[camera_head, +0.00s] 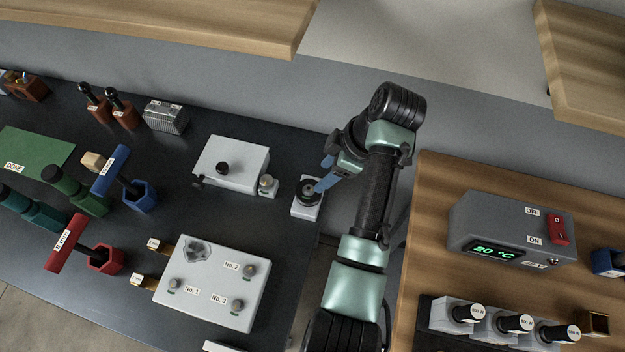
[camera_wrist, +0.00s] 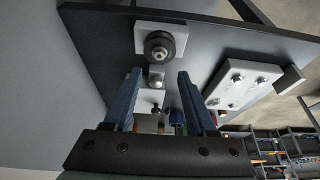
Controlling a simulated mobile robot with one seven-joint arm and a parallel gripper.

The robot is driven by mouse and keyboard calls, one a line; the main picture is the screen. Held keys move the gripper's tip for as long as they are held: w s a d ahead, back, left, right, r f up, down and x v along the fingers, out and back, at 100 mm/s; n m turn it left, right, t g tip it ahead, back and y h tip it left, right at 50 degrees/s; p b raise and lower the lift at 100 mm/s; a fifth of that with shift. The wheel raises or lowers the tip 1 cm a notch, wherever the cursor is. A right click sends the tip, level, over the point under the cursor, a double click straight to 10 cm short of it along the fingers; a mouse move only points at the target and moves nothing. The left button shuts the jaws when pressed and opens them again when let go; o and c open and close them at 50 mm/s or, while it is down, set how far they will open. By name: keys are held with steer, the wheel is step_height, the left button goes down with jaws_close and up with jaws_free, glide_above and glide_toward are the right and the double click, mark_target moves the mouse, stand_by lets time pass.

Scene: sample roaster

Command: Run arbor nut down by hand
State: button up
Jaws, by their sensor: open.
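A dark round wheel (camera_head: 309,188) sits on a small white block (camera_head: 297,211) at the right end of the dark bench. In the wrist view the wheel (camera_wrist: 160,40) has a bright metal piece, perhaps the arbor nut (camera_wrist: 158,53), at its centre. My gripper (camera_head: 322,176) is close beside the wheel in the head view, its blue fingers partly hidden by my arm. In the wrist view my gripper (camera_wrist: 159,75) is open and empty. The wheel lies beyond the fingertips, roughly in line with the gap; I cannot tell whether anything touches.
A small block with a round metal knob (camera_head: 267,183) and a white box with a black knob (camera_head: 240,160) stand left of the wheel. A white plate with numbered studs (camera_head: 205,301) lies nearer. A wooden bench (camera_head: 425,235) with a grey control box (camera_head: 480,225) is at right.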

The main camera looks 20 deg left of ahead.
mark_target(309, 187)
steer(key=x, duration=0.7)
steer(key=shift+a+f+p, duration=0.1)
steer(key=shift+f+p, duration=0.05)
steer(key=shift+p, duration=0.15)
jaws_close()
